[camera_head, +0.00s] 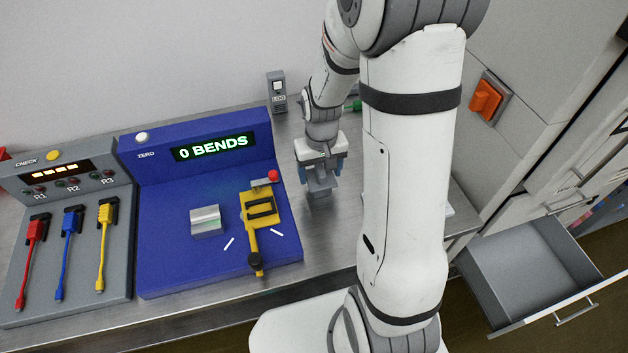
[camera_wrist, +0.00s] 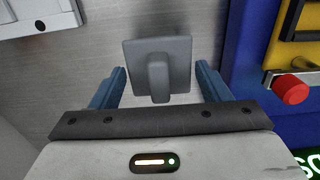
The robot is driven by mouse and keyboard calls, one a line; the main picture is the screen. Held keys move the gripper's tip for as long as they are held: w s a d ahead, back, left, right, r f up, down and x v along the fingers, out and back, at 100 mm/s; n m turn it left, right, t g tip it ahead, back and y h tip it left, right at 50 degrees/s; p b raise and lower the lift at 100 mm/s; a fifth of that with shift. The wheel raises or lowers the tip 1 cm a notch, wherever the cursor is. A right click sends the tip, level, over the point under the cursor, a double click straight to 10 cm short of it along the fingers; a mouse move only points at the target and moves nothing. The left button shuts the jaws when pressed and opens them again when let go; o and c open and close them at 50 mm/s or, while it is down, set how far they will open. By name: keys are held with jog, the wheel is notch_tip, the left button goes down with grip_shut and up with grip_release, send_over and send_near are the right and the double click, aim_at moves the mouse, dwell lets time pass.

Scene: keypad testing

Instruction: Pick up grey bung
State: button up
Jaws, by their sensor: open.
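The grey bung (camera_wrist: 158,68) is a flat square plate with a raised grip, standing on the metal bench. In the wrist view it lies between and just ahead of the two blue fingers of my gripper (camera_wrist: 160,88). The fingers are spread, with a gap on each side of the raised grip. In the head view my gripper (camera_head: 320,172) points down over the bench, right of the blue console, with the bung (camera_head: 319,190) partly hidden below it.
The blue console (camera_head: 165,260) reads "0 BENDS" and carries a yellow lever tool (camera_head: 259,208) and a silver block (camera_head: 206,220). A grey panel (camera_head: 80,285) with red, blue and yellow cables stands left. A LOG box (camera_head: 278,92) stands behind. An open drawer (camera_head: 530,265) is at right.

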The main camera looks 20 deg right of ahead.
notch_tip(320, 180, down, 2)
jog(key=c, duration=0.6)
jog(key=shift+r, duration=0.1)
jog(key=shift+c, duration=0.2)
